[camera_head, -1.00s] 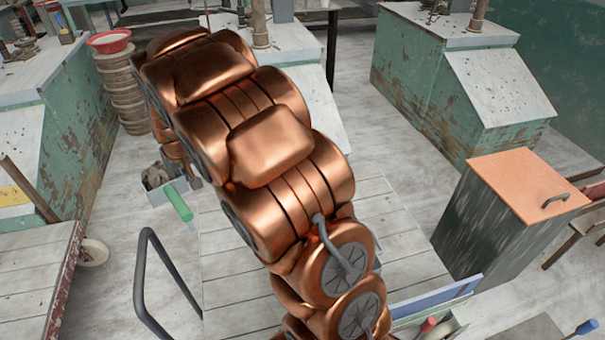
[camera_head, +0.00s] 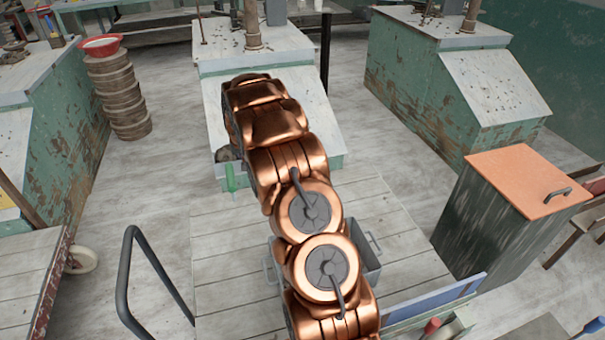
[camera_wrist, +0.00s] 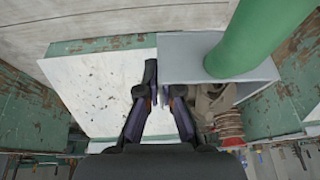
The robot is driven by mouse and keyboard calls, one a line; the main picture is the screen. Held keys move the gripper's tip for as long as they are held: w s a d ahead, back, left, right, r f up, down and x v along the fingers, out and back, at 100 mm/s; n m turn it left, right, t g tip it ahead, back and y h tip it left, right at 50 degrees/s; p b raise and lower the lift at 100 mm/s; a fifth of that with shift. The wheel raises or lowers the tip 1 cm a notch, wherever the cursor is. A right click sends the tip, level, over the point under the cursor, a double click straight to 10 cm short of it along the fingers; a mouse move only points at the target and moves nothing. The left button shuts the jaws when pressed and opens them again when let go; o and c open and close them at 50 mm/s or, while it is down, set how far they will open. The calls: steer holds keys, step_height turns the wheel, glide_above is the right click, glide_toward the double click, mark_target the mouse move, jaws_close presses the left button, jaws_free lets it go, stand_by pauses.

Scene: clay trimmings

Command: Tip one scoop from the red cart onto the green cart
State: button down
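The scoop is a grey open box with a green handle (camera_wrist: 240,42); clay trimmings (camera_wrist: 208,103) lie in it in the wrist view. My gripper (camera_wrist: 166,92) has its dark fingers close together at the scoop's left wall and appears shut on it. In the head view the scoop's green handle (camera_head: 230,178) shows left of my arm, which hides the gripper. The red cart (camera_head: 48,290), plank-topped with a red edge, is at the left. The green cart (camera_head: 225,275), plank-topped with green framing at lower right, is below my arm.
A grey bin (camera_head: 371,262) stands on the green cart, partly hidden by my arm. A dark rail (camera_head: 126,270) rises at its left. A green bench with a sloped white board (camera_head: 320,125) is behind. An orange-lidded box (camera_head: 520,180) stands at the right.

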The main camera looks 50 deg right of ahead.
steer(key=s+d+f+m+g+h+b, duration=0.1)
steer(key=s+d+f+m+b, duration=0.15)
steer(key=d+f, duration=0.65)
steer(key=s+d+f+m+b, duration=0.1)
steer(key=s+d+f+m, duration=0.3)
steer(key=d, duration=0.9)
step_height(320, 180, down, 14)
steer(key=w+m+t+y+b, duration=0.1)
steer(key=t+y+b, duration=0.5)
steer(key=b, duration=3.1)
steer(key=t, duration=0.5)
steer(key=shift+a+y+b, duration=0.2)
steer(key=shift+y+b, duration=0.1)
steer(key=shift+b, duration=0.1)
steer(key=shift+w+t, duration=0.15)
steer(key=shift+t, duration=0.25)
